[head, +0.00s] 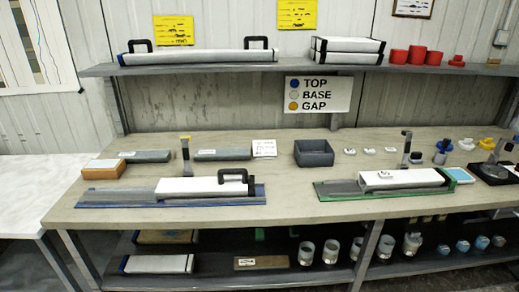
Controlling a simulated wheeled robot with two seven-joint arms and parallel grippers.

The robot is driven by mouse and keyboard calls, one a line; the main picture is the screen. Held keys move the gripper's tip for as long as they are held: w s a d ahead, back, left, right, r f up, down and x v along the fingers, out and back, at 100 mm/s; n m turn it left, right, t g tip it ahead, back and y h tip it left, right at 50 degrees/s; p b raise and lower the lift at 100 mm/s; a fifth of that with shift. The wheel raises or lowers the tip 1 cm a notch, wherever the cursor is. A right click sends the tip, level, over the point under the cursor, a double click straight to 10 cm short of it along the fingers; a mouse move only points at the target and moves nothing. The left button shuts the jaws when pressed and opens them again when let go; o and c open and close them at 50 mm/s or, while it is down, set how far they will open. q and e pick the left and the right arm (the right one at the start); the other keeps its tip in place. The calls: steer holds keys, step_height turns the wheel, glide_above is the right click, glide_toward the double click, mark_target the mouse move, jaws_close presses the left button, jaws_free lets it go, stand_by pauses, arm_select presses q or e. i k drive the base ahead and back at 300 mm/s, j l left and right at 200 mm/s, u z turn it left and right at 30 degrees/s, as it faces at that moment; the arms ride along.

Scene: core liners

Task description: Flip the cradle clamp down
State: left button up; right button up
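A long cradle (115,197) with a blue edge lies on the left half of the bench, with a white core liner or block (195,187) on it. A black handle-shaped part (235,175) rises at the block's right end. A dark upright arm with a yellowish tip (186,156) stands behind the block; it may be a cradle clamp in the raised position. A second cradle (335,189) with green edges lies at the right, holding a white block (402,178). A dark upright post (406,148) stands behind it. Neither of my grippers is in view.
Behind the cradles are an orange-sided box (103,169), grey-green lengths (222,155), a dark open bin (313,153) and small white parts. Black and white gear (490,172) crowds the right end. The bench (290,190) is clear between the cradles. A shelf (220,67) runs above.

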mark_target(408, 135)
steer(key=i+l, duration=0.15)
steer(key=l, duration=0.25)
steer(key=i+l, duration=0.1)
steer(key=l, duration=0.3)
steer(key=i+l, duration=0.15)
steer(key=l, duration=0.2)
steer(key=i+l, duration=0.15)
steer(key=l, duration=0.25)
steer(key=i+l, duration=0.1)
steer(key=l, duration=0.3)
steer(key=i+l, duration=0.15)
steer(key=l, duration=0.25)
steer(key=i+l, duration=0.15)
steer(key=l, duration=0.2)
steer(key=i+l, duration=0.1)
steer(key=l, duration=0.3)
